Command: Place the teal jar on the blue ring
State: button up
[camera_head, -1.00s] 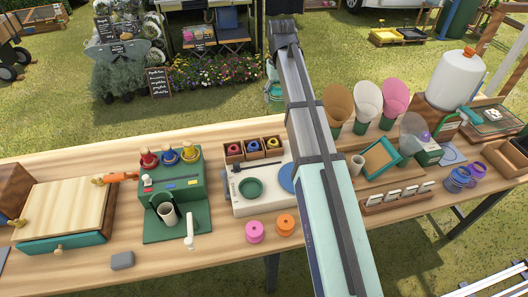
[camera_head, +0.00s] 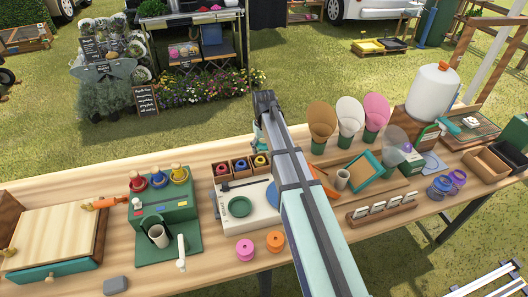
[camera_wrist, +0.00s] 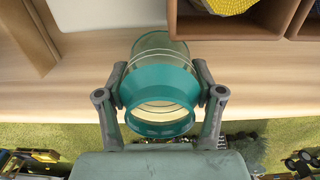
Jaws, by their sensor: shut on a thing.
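My gripper (camera_wrist: 160,78) is shut on the teal jar (camera_wrist: 160,84) in the wrist view, with one finger on each side of it. The jar has a teal band and a clear body, and its round open end faces the camera. In the head view my gripper is at the far edge of the bench, and a bit of teal (camera_head: 257,138) shows beside it, mostly hidden by my arm. The blue ring (camera_head: 272,194) lies on the white board, partly covered by my arm, to the right of a green ring (camera_head: 239,207).
Small wooden boxes with coloured rolls (camera_head: 240,166) stand behind the white board (camera_head: 232,224). A green stand with a cup (camera_head: 160,236) is to the left. Flower cones (camera_head: 348,115) and a tilted teal-edged frame (camera_head: 370,170) are to the right. Pink (camera_head: 244,249) and orange (camera_head: 275,241) rolls sit in front.

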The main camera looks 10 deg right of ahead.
jog(key=shift+f, duration=1.25)
jog(key=shift+f, duration=0.2)
jog(key=o, duration=1.4)
jog(key=shift+o, duration=0.2)
notch_tip(320, 180, up, 12)
jog(key=b, duration=0.2)
jog(key=shift+r+b, duration=0.2)
jog(key=shift+b, duration=0.1)
jog(key=shift+c, duration=0.3)
